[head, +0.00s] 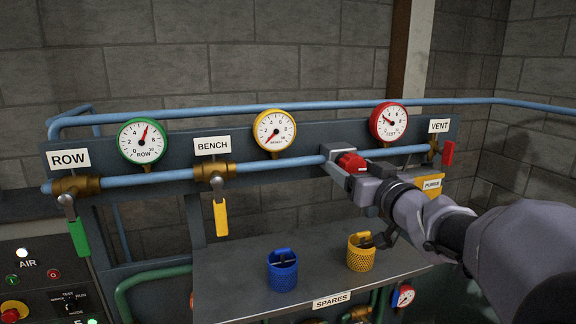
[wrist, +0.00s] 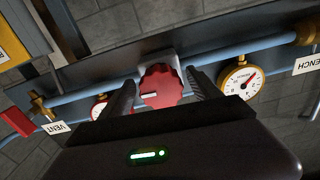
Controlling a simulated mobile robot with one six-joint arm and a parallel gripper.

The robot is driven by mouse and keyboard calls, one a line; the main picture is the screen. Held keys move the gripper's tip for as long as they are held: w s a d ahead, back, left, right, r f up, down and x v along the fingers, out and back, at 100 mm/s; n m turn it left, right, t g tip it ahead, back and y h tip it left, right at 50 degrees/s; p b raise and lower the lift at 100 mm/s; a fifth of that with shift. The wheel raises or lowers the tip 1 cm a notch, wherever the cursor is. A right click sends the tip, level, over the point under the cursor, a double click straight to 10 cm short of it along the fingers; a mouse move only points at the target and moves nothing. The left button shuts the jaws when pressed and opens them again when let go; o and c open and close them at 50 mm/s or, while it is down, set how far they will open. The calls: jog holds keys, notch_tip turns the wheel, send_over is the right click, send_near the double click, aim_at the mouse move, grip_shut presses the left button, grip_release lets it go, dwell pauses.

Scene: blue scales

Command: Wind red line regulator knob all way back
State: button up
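The red regulator knob (head: 351,161) sits on a grey block on the blue pipe, below and left of the red-rimmed gauge (head: 389,122) marked TEST. That gauge's needle points up and left. In the wrist view the knob (wrist: 160,86) is scalloped, with a pale mark at its lower left. My gripper (head: 352,172) is at the knob, partly covering it in the head view. In the wrist view my gripper (wrist: 161,78) has its fingers apart, one on each side of the knob. They look clear of it, though contact is hard to judge.
A yellow-rimmed BENCH gauge (head: 275,131) and a green-rimmed ROW gauge (head: 142,141) stand to the left. A red-handled VENT valve (head: 447,153) is close on the right. Below, a blue cup (head: 282,271) and a yellow knurled cup (head: 361,253) stand on the grey shelf (head: 235,290).

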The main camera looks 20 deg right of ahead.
jog(key=shift+w, duration=0.1)
jog(key=c, duration=1.3)
jog(key=shift+o, duration=0.2)
jog(key=shift+f+n+b, duration=0.25)
jog(key=shift+n+b, duration=0.75)
jog(key=shift+n, duration=0.2)
jog(key=shift+r+n, duration=0.2)
jog(key=shift+n, duration=0.2)
jog(key=o, duration=1.4)
jog(key=shift+w+a, duration=0.1)
